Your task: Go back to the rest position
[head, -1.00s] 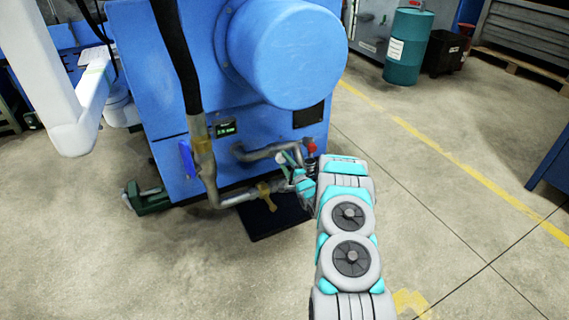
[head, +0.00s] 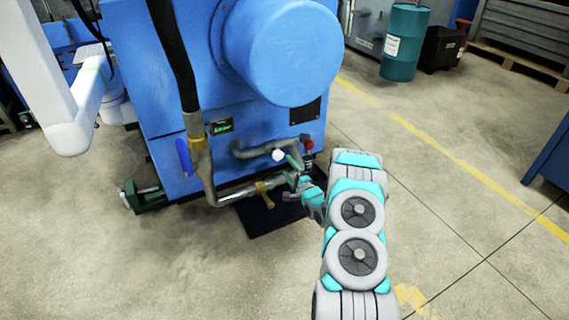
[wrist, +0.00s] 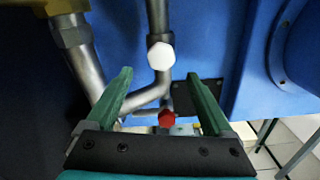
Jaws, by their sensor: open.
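My gripper (head: 291,170) is in front of the blue machine (head: 165,120), near its lower pipework, with my arm reaching in from the lower right. In the wrist view the two green fingers of my gripper (wrist: 160,76) stand wide apart with nothing between them. A white knob (wrist: 160,56) on the pipe shows just beyond the fingertips; it also shows in the head view (head: 278,155). A red knob (wrist: 167,118) appears lower between the fingers, behind their plane, and beside my wrist in the head view (head: 308,144).
A bent pipe with a yellow valve handle (head: 262,187) runs low along the machine. A dark mat (head: 262,215) lies below. The floor at right is open, with a teal drum (head: 405,45) behind.

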